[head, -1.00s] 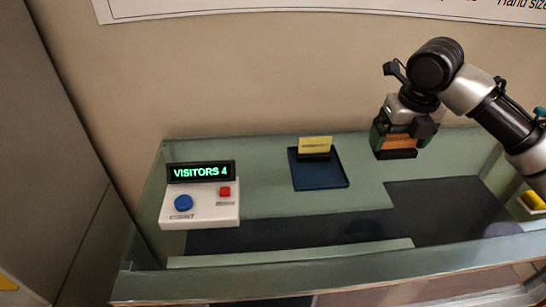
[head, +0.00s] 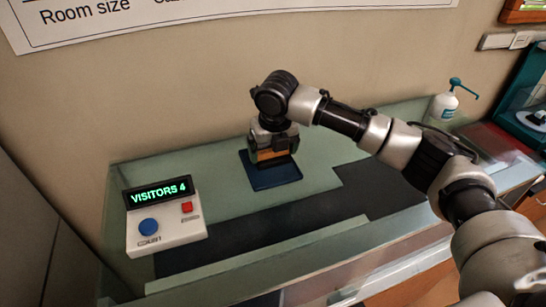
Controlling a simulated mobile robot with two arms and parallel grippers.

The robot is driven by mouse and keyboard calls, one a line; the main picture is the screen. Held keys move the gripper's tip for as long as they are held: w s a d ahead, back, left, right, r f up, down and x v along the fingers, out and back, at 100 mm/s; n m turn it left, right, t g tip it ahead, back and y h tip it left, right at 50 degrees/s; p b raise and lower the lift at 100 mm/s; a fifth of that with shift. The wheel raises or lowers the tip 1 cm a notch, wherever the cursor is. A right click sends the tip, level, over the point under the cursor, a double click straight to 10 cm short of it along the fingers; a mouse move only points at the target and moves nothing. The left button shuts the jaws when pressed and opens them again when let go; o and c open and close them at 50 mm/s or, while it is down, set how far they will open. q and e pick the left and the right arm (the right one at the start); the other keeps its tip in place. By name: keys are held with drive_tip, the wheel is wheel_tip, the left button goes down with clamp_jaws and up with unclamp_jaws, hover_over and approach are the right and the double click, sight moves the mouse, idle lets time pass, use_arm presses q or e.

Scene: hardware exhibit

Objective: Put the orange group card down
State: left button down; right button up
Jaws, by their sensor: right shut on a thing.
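My right gripper (head: 273,148) points down over the dark blue tray (head: 273,180) on the glass counter. It is shut on the orange group card (head: 272,155), which shows as a small orange strip between the dark fingers. The card's lower edge is over the tray; I cannot tell whether it touches anything there. The yellow card seen earlier in a dark stand on the tray is now hidden behind the gripper. My left gripper is not in view.
A white counter box (head: 166,226) with a blue button, a red button and a "VISITORS 4" display stands at the left. A pump bottle (head: 444,107) stands at the far right. The glass counter (head: 225,232) is clear in front of the tray.

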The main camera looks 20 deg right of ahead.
sight(274, 158)
wheel_tip(274, 158, down, 4)
drive_tip(key=shift+d+r+p, duration=0.1)
drive_tip(key=shift+r+p, duration=0.05)
drive_tip(key=shift+p, duration=0.4)
drive_tip(key=o, duration=0.7)
drive_tip(key=shift+s, duration=0.1)
drive_tip(key=shift+r, duration=0.4)
drive_tip(key=r, duration=0.3)
drive_tip(key=s+r+b, duration=0.1)
drive_tip(key=r, duration=0.3)
drive_tip(key=r+b, duration=0.1)
drive_tip(key=r, duration=0.3)
drive_tip(key=shift+s+r, duration=0.1)
drive_tip(key=shift+s, duration=0.25)
